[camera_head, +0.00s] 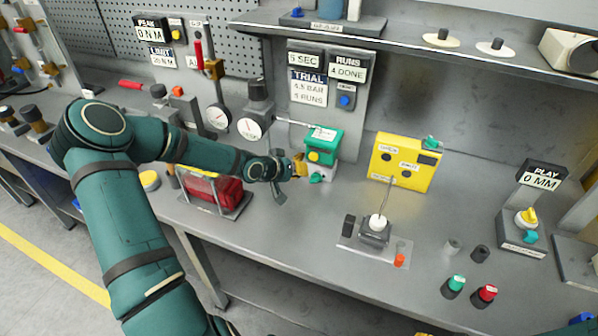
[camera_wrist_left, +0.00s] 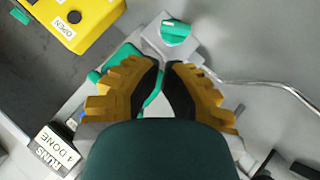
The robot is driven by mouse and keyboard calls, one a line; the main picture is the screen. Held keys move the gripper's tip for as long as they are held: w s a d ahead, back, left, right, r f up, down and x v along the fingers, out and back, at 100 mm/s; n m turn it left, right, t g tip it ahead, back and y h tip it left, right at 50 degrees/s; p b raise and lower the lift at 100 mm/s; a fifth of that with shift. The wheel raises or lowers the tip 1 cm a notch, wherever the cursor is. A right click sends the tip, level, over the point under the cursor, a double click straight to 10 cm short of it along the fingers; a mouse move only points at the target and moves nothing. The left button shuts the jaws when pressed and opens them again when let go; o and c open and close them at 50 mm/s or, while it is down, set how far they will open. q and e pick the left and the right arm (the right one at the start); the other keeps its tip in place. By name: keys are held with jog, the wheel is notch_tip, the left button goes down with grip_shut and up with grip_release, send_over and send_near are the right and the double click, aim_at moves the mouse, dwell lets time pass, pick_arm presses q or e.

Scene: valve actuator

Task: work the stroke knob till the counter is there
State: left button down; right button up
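A teal knob (camera_head: 316,178) sits on a light grey block (camera_head: 328,171) below a green box (camera_head: 323,143) with a yellow button; its label is too small to read, so I cannot confirm it is the stroke knob. The knob shows ahead of the fingertips in the left wrist view (camera_wrist_left: 175,32). The counter (camera_head: 347,68) reads "RUNS 4 DONE"; the trial card (camera_head: 309,87) reads "4.5 BAR 5 RUNS". My left gripper (camera_head: 301,165) is just left of the block, its yellow fingers partly apart with a narrow empty gap (camera_wrist_left: 165,68). My right gripper is out of view.
A yellow box (camera_head: 404,162) with dark buttons stands right of the green box. A small fixture (camera_head: 375,232) with a thin rod stands in front. A red case (camera_head: 212,188) lies under my left forearm. A "PLAY 0 MM" stand (camera_head: 530,205) is at the right.

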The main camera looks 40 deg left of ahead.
aim_at(320, 177)
pick_arm(q)
jog(key=b+x, duration=0.1)
jog(key=x, duration=0.6)
jog(key=shift+w+f, duration=0.2)
jog(key=shift+w, duration=0.05)
jog(key=shift+b, duration=0.3)
jog(key=shift+d+f+b, duration=0.1)
jog(key=shift+d+b, duration=0.1)
jog(key=shift+b, duration=0.3)
jog(key=shift+d+f+m+g+y+b, duration=0.3)
jog(key=shift+m+y+b, duration=0.15)
jog(key=shift+b, duration=0.5)
jog(key=shift+d, duration=0.15)
